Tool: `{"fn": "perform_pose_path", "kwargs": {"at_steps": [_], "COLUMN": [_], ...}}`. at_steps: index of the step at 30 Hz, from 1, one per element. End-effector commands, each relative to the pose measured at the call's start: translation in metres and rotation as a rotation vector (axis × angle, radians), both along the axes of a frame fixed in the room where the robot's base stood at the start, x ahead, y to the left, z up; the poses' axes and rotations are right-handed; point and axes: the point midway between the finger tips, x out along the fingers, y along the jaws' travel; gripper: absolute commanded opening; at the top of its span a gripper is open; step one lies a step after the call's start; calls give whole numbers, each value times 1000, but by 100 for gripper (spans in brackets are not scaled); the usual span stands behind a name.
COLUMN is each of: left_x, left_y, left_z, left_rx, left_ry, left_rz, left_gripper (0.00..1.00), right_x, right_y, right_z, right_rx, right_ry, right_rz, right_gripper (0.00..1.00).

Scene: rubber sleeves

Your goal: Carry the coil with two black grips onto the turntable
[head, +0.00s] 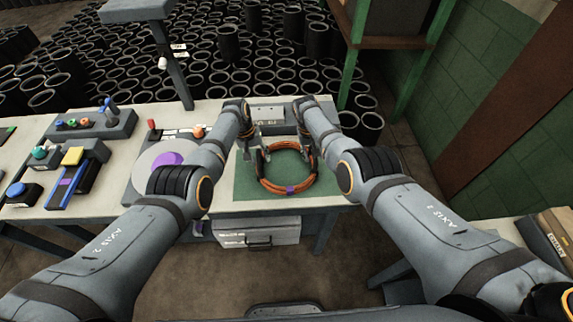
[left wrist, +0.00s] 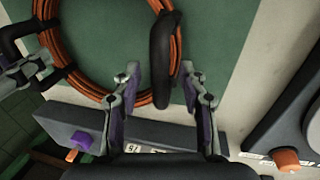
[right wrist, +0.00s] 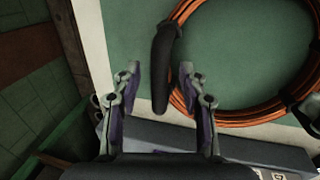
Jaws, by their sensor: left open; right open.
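The orange coil (head: 268,185) lies on a green mat (head: 245,186), with a purple mark on its near side. Its left black grip (left wrist: 164,55) stands between the parted fingers of my left gripper (left wrist: 160,84). Its right black grip (right wrist: 162,65) stands between the parted fingers of my right gripper (right wrist: 160,74). Both grippers are open, with gaps showing beside the grips. In the head view my arms partly hide the grips. The turntable, a pale disc (head: 146,168) with a purple patch, is left of the mat, partly behind my left arm.
A grey box (head: 268,115) stands behind the coil. Left of the turntable are blocks with coloured knobs (head: 40,154). A grey post (head: 178,85) rises behind the turntable. A drawer (head: 258,234) hangs under the table. Many black sleeves (head: 205,65) fill the floor behind.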

Motion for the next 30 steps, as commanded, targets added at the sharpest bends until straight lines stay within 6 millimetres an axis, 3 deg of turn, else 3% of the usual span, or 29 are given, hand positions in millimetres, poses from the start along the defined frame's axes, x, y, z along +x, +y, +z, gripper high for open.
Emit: {"fn": "perform_pose_path", "kwargs": {"at_steps": [13,22,30], "left_x": [-1,-1,0], "left_y": [0,0,0], "left_z": [-5,-5,-4], "left_rx": [0,0,1], "left_ry": [0,0,0], "left_rz": [1,1,1], "left_gripper": [41,0,0], "right_x": [-1,-1,-1], "right_y": [-1,-1,-1], "right_z": [-4,-4,-4], "right_rx": [1,1,1], "right_ry": [-1,0,0], "right_rz": [-1,-1,-1], "right_gripper": [41,0,0]}}
